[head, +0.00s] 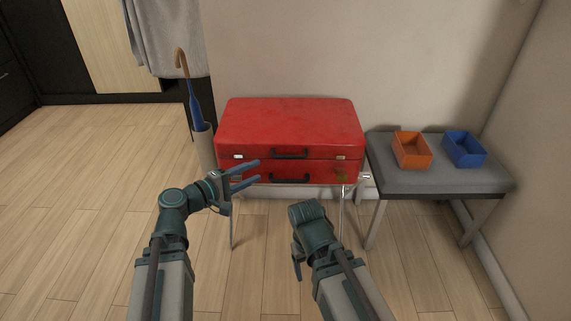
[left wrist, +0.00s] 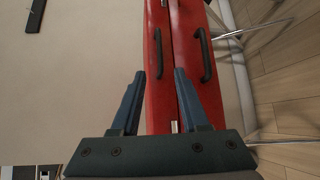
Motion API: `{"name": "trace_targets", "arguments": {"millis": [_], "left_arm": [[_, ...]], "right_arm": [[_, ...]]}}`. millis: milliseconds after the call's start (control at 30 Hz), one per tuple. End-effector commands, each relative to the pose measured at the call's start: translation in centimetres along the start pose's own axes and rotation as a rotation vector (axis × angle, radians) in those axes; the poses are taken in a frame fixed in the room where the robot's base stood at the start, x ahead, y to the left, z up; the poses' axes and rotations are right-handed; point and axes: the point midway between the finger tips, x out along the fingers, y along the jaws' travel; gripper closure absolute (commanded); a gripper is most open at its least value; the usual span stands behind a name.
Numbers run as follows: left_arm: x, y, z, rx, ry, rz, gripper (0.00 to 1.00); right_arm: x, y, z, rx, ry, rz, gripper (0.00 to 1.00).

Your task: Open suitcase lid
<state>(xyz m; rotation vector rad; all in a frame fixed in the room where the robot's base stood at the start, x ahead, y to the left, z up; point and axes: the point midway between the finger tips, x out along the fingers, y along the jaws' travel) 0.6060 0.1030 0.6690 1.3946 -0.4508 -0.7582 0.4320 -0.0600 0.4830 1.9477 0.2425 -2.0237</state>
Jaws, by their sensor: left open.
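The red suitcase (head: 290,125) stands on thin metal legs against the wall, lid down. Its front has a black handle (head: 291,153) on the lid, another below, and metal latches near both ends. My left gripper (head: 257,172) is open in front of the suitcase's left front side, near the seam. In the left wrist view the open fingers (left wrist: 158,95) point toward the red suitcase (left wrist: 158,60), with nothing between them that I can tell is held. My right gripper (head: 298,262) hangs low in front of the suitcase, its fingers mostly hidden by its own wrist.
A grey bench (head: 440,178) at the right holds an orange box (head: 411,150) and a blue box (head: 464,149). A holder (head: 205,150) with a blue umbrella (head: 195,105) stands left of the suitcase. The wooden floor (head: 90,180) at the left is clear.

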Motion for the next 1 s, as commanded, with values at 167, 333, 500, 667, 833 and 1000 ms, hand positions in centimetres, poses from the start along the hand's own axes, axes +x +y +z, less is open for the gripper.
{"name": "trace_targets", "arguments": {"millis": [167,333,500,667,833,1000], "left_arm": [[0.2,0.1,-0.1,-0.003,0.001,0.003,0.55],[2.4,0.0,-0.1,-0.002,-0.002,0.002,0.55],[5.9,-0.1,-0.2,-0.001,-0.003,0.001,0.55],[9.1,0.0,-0.2,0.000,-0.002,0.001,0.55],[11.8,0.0,-0.1,-0.002,-0.002,0.001,0.55],[13.3,0.0,-0.1,-0.002,0.000,0.001,0.55]], "right_arm": [[0.0,0.0,0.0,0.000,0.000,0.000,0.28],[0.4,0.0,0.0,0.000,0.000,0.000,0.28],[1.0,-0.1,-0.1,0.001,0.000,0.000,0.28],[1.4,-0.1,-0.1,0.002,0.000,0.000,0.28],[1.8,-0.2,-0.1,0.003,0.000,0.000,0.28],[1.9,-0.2,-0.1,0.004,0.000,0.000,0.28]]}}
